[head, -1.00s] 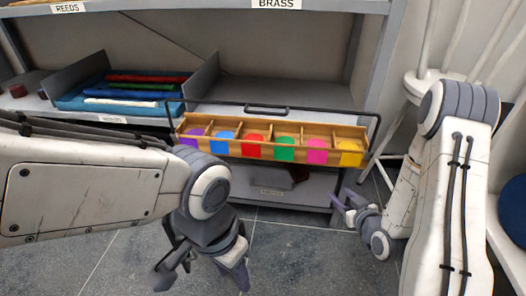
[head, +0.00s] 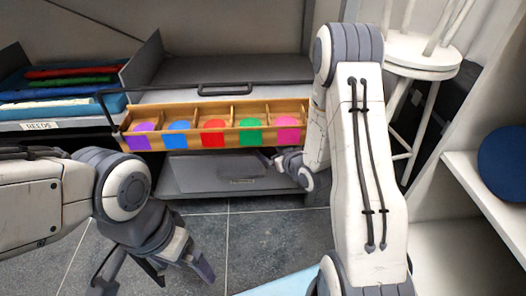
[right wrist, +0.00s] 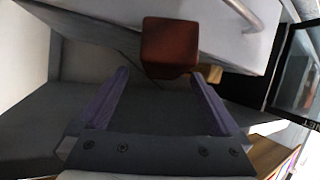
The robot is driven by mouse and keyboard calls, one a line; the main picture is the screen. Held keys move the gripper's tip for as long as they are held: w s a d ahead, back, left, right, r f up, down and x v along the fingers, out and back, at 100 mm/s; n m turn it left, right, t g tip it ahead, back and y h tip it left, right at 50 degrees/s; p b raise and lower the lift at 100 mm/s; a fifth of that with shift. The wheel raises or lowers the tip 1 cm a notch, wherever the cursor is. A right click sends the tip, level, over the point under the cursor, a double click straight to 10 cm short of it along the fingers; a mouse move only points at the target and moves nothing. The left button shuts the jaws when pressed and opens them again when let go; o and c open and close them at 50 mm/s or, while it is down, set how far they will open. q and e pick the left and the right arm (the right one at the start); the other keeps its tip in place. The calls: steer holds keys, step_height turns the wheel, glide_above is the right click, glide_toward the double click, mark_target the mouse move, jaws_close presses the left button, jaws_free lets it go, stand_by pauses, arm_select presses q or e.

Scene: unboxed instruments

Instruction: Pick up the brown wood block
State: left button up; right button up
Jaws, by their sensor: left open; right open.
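A reddish-brown block (right wrist: 170,46) shows in the right wrist view, beyond the fingertips and roughly centred between them. It is apart from the base of the jaws, and I cannot tell whether a fingertip touches it. My right gripper (right wrist: 158,74) is open with nothing between its fingers. In the head view the right gripper (head: 277,158) is at the lower shelf, below the coloured tray and partly hidden by my right arm. I cannot make out the block in the head view. My left gripper (head: 153,277) is open and empty over the floor at lower left.
A grey box or panel (head: 215,172) is on the lower shelf. The floor is clear.

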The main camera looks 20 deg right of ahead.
mark_target(266, 148)
steer(key=x, duration=0.1)
steer(key=b+x, duration=0.2)
steer(key=shift+w+a+f, duration=0.25)
steer(key=shift+a+f, duration=0.05)
steer(key=shift+f, duration=0.1)
steer(key=shift+w, duration=0.25)
steer(key=shift+c, duration=0.3)
steer(key=c, duration=1.5)
jaws_close()
steer(key=shift+r, duration=0.2)
